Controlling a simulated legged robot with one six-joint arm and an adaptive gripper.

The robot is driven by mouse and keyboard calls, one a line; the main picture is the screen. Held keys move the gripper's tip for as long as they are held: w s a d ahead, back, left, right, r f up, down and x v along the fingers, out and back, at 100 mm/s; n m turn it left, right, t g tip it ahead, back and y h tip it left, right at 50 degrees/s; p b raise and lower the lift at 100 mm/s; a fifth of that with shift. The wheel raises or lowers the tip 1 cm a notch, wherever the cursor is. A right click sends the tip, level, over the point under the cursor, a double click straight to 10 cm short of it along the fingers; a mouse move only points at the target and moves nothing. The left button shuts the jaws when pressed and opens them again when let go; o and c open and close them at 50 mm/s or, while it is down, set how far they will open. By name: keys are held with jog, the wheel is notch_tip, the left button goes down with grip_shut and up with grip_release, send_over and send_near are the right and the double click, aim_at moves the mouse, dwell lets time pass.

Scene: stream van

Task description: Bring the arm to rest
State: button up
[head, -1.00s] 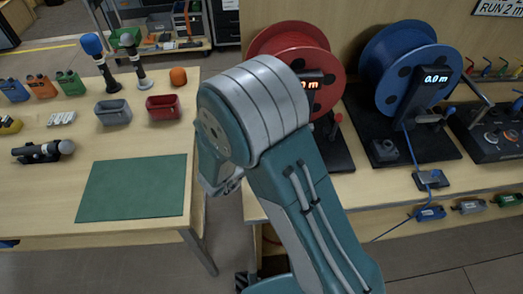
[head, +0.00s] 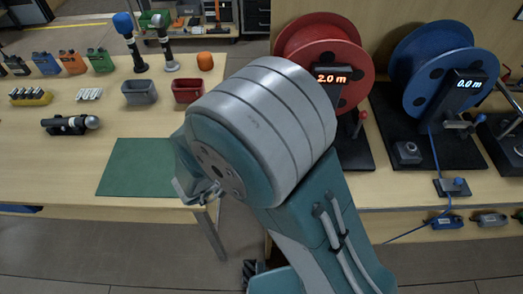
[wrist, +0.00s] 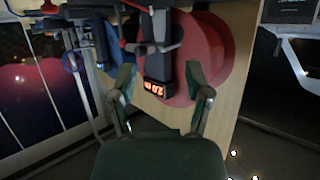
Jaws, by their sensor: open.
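My arm fills the middle of the head view, its large grey and teal joint in front of the gap between the two benches. Part of my gripper (head: 197,190) shows at the left of that joint, over the front right corner of the green mat; its fingertips are hard to make out there. In the wrist view my gripper (wrist: 163,82) is open, with two separate fingers and nothing between them. Behind the fingers in that view is the red reel (wrist: 215,55) with its lit display, apart from them.
The red reel (head: 300,45) reads 2.0 m and the blue reel (head: 425,50) reads 0.0 m on the right bench. The left bench holds a green mat (head: 130,165), a microphone (head: 70,124), a grey bin (head: 139,92) and a red bin (head: 187,90). Floor shows between the benches.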

dwell(0.5)
jog(key=w+r+n+t+y, duration=0.1)
jog(key=w+r+t+y, duration=0.1)
jog(key=w+r+y, duration=0.45)
notch_tip(320, 180, up, 9)
jog(key=n+y, duration=0.4)
jog(key=y, duration=0.2)
jog(key=s+d+r+n+g+h, duration=0.2)
jog(key=s+d+n+g+h, duration=0.1)
jog(key=s+d, duration=1.4)
jog(key=s+n+g, duration=0.1)
jog(key=s+g, duration=0.1)
jog(key=s, duration=0.2)
jog(key=shift+d+g, duration=0.25)
jog(key=shift+g, duration=0.15)
jog(key=shift+w+r, duration=0.1)
jog(key=shift+c, duration=0.4)
